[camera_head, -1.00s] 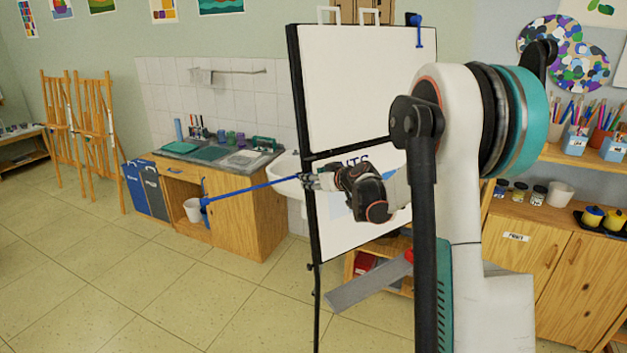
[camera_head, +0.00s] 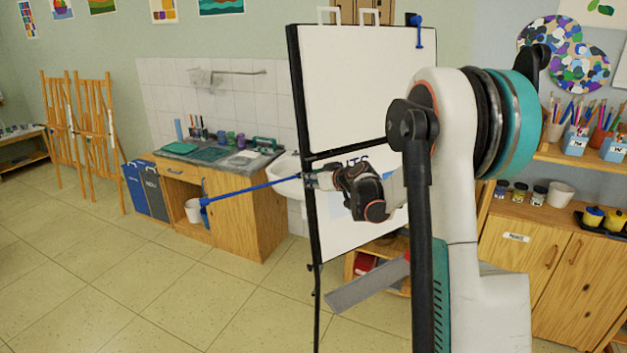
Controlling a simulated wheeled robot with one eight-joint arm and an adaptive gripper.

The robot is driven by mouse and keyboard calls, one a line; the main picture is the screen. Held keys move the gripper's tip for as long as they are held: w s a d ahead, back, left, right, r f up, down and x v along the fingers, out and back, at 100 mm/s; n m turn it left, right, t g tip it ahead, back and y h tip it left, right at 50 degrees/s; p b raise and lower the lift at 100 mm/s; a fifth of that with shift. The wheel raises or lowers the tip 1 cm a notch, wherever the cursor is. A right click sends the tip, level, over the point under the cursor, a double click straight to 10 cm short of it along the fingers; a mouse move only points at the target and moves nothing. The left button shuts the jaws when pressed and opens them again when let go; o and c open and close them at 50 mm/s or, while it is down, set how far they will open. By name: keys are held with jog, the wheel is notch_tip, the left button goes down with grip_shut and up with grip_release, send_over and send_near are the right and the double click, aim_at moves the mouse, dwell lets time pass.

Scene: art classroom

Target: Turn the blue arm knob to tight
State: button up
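A long thin blue arm (camera_head: 250,189) sticks out to the left from the left edge of the flipchart easel (camera_head: 302,115). Its far end carries a short upright blue piece (camera_head: 204,203). My gripper (camera_head: 309,180) is at the inner end of the blue arm, by the easel's left edge, in front of the lower white board. The blue knob there cannot be made out; my gripper covers that spot. The fingers are too small to tell whether they are open or shut on the knob. A second blue arm (camera_head: 417,30) stands at the easel's top right corner.
A wooden sink cabinet (camera_head: 256,222) and white basin (camera_head: 288,187) stand behind the blue arm. A wooden paint cabinet (camera_head: 516,270) is on the right. My arm hides part of the board. The tiled floor (camera_head: 150,300) at the left front is clear.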

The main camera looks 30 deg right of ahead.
jog(key=m+t+y+b, duration=0.1)
jog(key=m+b, duration=0.2)
jog(key=m, duration=0.4)
jog(key=m+t+y+b, duration=0.1)
jog(key=m+b, duration=0.1)
jog(key=m, duration=0.5)
jog(key=m+t+b, duration=0.1)
jog(key=m+b, duration=0.2)
jog(key=m, duration=0.5)
jog(key=shift+s+d+f+y+b, duration=0.1)
jog(key=shift+f+y+b, duration=0.25)
jog(key=shift+f+y, duration=0.05)
dwell(0.4)
jog(key=o, duration=1.1)
jog(key=shift+r, duration=0.1)
jog(key=v, duration=1.2)
